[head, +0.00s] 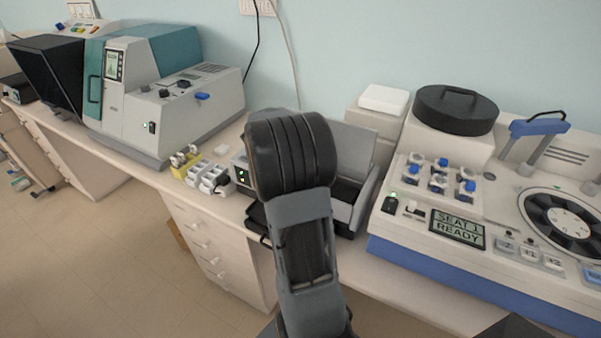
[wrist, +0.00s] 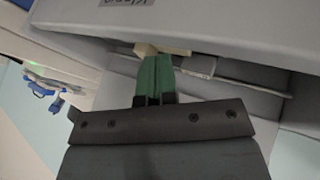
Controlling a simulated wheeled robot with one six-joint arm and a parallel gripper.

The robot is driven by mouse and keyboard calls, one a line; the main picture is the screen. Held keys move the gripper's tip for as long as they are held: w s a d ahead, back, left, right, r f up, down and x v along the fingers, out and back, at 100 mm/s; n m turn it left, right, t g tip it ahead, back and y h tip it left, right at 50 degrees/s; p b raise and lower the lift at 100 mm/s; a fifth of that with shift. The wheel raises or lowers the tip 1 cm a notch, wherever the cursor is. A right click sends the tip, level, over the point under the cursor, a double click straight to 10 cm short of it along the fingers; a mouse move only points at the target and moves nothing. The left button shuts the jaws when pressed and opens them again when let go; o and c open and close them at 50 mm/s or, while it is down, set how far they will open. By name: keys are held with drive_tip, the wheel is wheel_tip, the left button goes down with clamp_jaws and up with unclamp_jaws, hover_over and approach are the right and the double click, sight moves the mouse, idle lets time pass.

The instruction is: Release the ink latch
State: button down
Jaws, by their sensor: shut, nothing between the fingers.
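In the wrist view, my gripper (wrist: 154,62) has its green fingers shut together with nothing between them. The fingertips are at a small beige tab (wrist: 146,49), likely the ink latch, under the edge of a grey panel. They look close to it or touching; I cannot tell which. A grey cylindrical part (wrist: 198,66) lies beside the tab, along a rod. In the head view, the grey machine (head: 352,150) is partly hidden behind my arm. My gripper and the tab are hidden there.
The grey panel (wrist: 220,30) overhangs the fingers closely. On the bench, a staining machine with a "SEAT 1 READY" display (head: 457,227) stands right. A grey and teal machine (head: 190,105) stands left, with small yellow and white holders (head: 202,172) in front.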

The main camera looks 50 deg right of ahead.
drive_tip(key=s+b, duration=0.2)
drive_tip(key=s, duration=0.1)
drive_tip(key=shift+d+f, duration=0.1)
drive_tip(key=shift+d, duration=0.3)
drive_tip(key=shift+s, duration=0.4)
drive_tip(key=shift+w, duration=0.15)
drive_tip(key=shift+w, duration=0.3)
drive_tip(key=w, duration=0.1)
drive_tip(key=w+a, duration=0.1)
drive_tip(key=w+r+b, duration=0.1)
drive_tip(key=w, duration=0.1)
drive_tip(key=shift+w+a+r, duration=0.1)
drive_tip(key=shift+a, duration=0.15)
drive_tip(key=v, duration=0.8)
drive_tip(key=shift+a+r+b, duration=0.1)
drive_tip(key=shift+r+b, duration=0.25)
drive_tip(key=shift+b, duration=0.05)
